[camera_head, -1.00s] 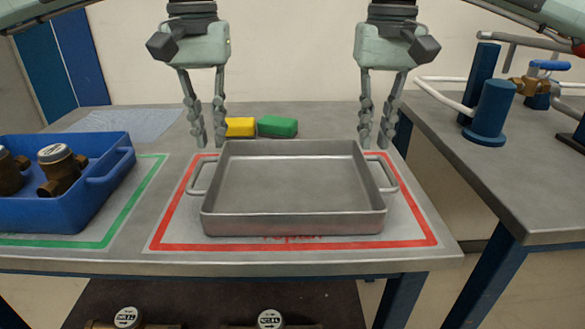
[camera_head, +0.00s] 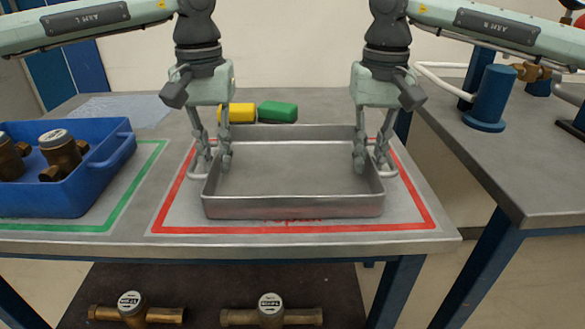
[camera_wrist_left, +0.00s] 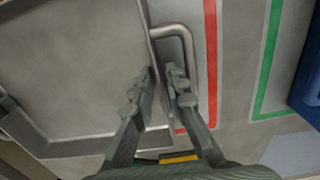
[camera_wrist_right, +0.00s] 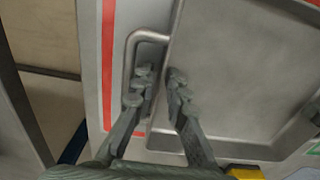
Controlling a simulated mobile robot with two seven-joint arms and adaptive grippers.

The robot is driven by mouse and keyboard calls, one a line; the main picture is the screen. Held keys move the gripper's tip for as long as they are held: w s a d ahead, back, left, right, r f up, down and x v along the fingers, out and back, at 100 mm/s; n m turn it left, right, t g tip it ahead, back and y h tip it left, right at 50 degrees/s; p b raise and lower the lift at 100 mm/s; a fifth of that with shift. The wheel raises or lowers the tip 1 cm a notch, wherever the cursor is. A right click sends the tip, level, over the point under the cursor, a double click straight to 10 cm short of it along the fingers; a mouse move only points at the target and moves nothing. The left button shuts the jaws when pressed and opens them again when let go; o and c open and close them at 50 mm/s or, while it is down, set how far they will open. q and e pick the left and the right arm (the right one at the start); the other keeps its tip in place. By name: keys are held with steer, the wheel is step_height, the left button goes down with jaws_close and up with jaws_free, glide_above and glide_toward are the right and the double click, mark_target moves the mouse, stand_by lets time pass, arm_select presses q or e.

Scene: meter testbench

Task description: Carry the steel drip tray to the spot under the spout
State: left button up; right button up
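The steel drip tray (camera_head: 295,207) lies empty inside the red-outlined rectangle on the grey table, with a loop handle at each side. My left gripper (camera_head: 213,166) is down at the left handle, fingers apart. In the left wrist view its fingers (camera_wrist_left: 162,80) point down either side of the tray's side wall, near the handle (camera_wrist_left: 186,48). My right gripper (camera_head: 371,166) is down at the right handle. In the right wrist view its fingers (camera_wrist_right: 160,78) are also apart around the side wall by the handle (camera_wrist_right: 130,62). Contact is unclear. I cannot make out the spout.
A blue crate (camera_head: 95,190) holding brass meters stands left. Yellow (camera_head: 238,112) and green (camera_head: 278,112) blocks lie behind the tray. Across a gap, the right bench (camera_head: 520,165) carries a blue cylinder (camera_head: 490,98) and pipework with a brass valve (camera_head: 530,71). Meters lie on the lower shelf.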

arm_select(q)
jaws_close()
arm_select(e)
jaws_close()
arm_select(q)
steer(key=shift+r, duration=0.15)
arm_select(e)
steer(key=shift+r, duration=0.15)
